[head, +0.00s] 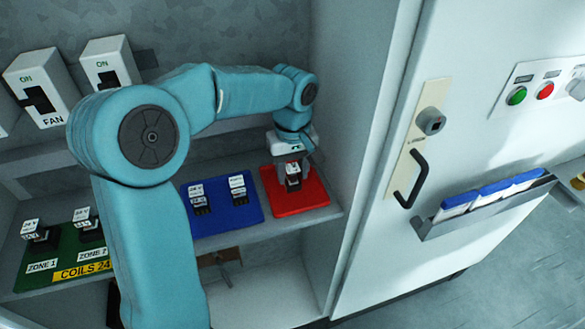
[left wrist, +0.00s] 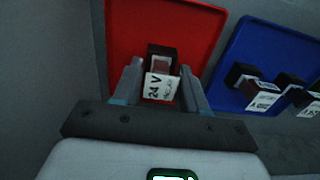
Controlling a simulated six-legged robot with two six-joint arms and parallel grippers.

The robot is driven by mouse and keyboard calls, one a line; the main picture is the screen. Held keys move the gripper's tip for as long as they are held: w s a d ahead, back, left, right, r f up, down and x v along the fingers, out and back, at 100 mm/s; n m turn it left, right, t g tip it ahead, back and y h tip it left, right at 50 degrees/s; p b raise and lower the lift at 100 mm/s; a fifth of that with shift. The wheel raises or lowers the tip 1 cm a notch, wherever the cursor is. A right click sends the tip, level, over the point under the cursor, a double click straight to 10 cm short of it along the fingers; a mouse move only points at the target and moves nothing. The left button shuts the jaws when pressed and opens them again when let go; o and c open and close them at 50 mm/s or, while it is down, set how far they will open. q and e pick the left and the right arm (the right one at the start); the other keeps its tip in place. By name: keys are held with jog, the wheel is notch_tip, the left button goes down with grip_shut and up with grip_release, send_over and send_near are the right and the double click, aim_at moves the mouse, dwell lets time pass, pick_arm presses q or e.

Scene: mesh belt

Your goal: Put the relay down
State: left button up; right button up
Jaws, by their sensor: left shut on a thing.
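The relay (head: 292,181) is a small dark block with a white label. In the left wrist view the relay (left wrist: 161,82) shows a label reading 24 V and a reddish face. My left gripper (head: 292,167) is shut on it, with one finger on each side. The relay is over the red mat (head: 315,198) on the shelf; I cannot tell whether it touches the mat. The red mat also fills the area behind the relay in the left wrist view (left wrist: 200,40). My right gripper is not in view.
A blue mat (head: 222,222) with several labelled relays lies left of the red mat. A green mat (head: 62,250) with relays marked zones lies further left. The cabinet side wall (head: 345,120) stands close on the right, beside an open door with a handle (head: 410,180).

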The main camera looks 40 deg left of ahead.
aim_at(293, 166)
pick_arm(q)
jog(key=shift+w+a+f, duration=0.2)
jog(key=shift+w, duration=0.1)
jog(key=shift+s+d+f, duration=0.15)
jog(key=shift+s, duration=0.05)
jog(key=o, duration=1.1)
jog(key=shift+c, duration=0.2)
jog(key=shift+w, duration=0.2)
jog(key=shift+s, duration=0.1)
jog(key=shift+r, duration=0.6)
notch_tip(293, 166, up, 11)
jog(key=p, duration=0.1)
jog(key=shift+r, duration=0.2)
